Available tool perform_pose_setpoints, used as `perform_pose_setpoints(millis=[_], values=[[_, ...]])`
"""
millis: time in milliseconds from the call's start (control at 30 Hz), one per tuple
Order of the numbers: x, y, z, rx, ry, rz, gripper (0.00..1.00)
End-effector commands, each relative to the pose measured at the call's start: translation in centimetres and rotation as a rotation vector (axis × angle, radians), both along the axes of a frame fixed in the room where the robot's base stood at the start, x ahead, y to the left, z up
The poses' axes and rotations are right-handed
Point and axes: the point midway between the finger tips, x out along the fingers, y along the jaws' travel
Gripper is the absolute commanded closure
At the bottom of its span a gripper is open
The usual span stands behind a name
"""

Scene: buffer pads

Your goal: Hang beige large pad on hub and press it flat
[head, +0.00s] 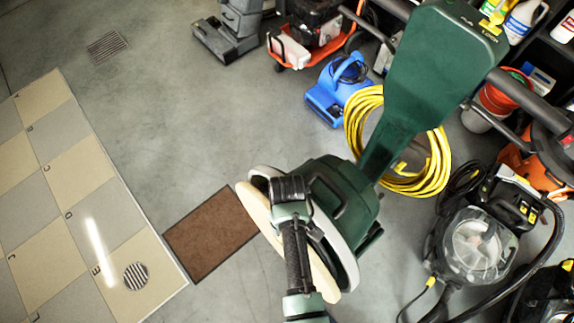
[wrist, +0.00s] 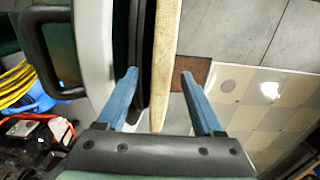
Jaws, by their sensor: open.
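The beige large pad (head: 259,207) stands on edge against the underside of the green floor buffer (head: 345,195), which is tipped so its round base faces left. In the wrist view the pad (wrist: 167,45) shows edge-on beside the buffer's black disc (wrist: 140,45), with little or no gap. The hub itself is hidden behind the pad. My gripper (wrist: 161,88) is open, its blue fingers apart. One finger is on the buffer side and the other on the pad's outer side, with the pad edge between them. My arm covers part of the pad in the head view.
A brown mat (head: 212,233) and a checkered tiled platform (head: 75,190) lie to the left. A yellow hose coil (head: 437,170), blue blower (head: 338,90) and black vacuum machine (head: 475,245) crowd the right and back.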

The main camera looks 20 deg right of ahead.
Motion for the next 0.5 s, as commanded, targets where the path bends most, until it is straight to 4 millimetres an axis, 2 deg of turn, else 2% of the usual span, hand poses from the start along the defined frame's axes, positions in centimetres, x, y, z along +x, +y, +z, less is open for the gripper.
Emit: perform_pose_setpoints(millis=[300, 500], values=[[0.2, -0.1, 6.6, -0.002, -0.007, 0.000, 0.32], [0.4, -0.2, 10.0, -0.002, -0.007, 0.000, 0.32]])
